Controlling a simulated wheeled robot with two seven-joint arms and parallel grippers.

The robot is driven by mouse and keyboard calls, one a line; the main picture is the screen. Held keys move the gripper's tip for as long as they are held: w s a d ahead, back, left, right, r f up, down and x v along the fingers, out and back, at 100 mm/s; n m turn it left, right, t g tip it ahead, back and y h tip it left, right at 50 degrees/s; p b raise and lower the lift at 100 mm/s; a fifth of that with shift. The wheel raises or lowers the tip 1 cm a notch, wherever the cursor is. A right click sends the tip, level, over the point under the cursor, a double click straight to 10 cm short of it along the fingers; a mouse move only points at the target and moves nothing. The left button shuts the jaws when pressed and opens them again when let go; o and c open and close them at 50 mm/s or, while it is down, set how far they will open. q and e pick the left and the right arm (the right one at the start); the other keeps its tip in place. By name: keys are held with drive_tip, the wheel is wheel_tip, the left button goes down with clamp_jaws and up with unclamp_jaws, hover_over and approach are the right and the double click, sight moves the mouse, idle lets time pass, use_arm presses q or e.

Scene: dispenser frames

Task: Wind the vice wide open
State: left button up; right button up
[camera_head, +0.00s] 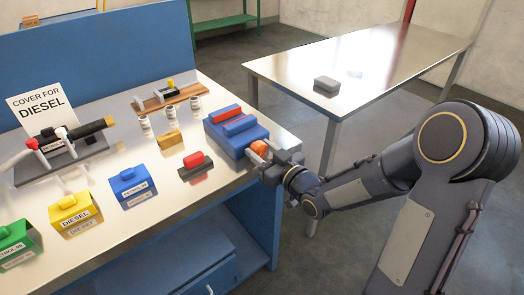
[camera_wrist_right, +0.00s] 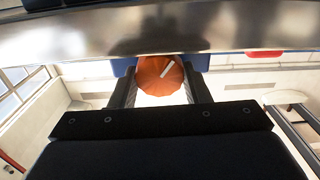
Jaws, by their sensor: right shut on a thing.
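The blue vice (camera_head: 228,143) sits at the right edge of the metal-topped bench, with red strips (camera_head: 224,113) along its jaws. The two jaws look close together, with a narrow gap between them. Its orange knob (camera_head: 259,148) faces the open side of the bench. My right gripper (camera_head: 268,158) reaches in from the right and is shut on the knob. In the right wrist view, the orange knob (camera_wrist_right: 158,76) with a white mark on its face sits between the fingers, below the bench's metal edge. My left gripper is not in view.
Left of the vice are a red-and-black block (camera_head: 196,166), an orange-yellow block (camera_head: 170,139) and several small white cylinders. Labelled blue (camera_head: 131,186), yellow and green boxes stand at the front left. A second metal table (camera_head: 370,70) bears a grey block (camera_head: 326,86). Open floor lies between.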

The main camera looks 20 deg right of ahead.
drive_tip(key=shift+a+f+n+b, duration=0.1)
drive_tip(key=shift+f+n+b, duration=0.1)
drive_tip(key=shift+n+b, duration=2.85)
drive_tip(key=shift+r+b, duration=0.1)
drive_tip(key=shift+b, duration=1.6)
drive_tip(key=shift+r, duration=0.1)
drive_tip(key=o, duration=1)
drive_tip(key=shift+c, duration=0.2)
drive_tip(key=shift+s, duration=0.1)
drive_tip(key=shift+f, duration=0.2)
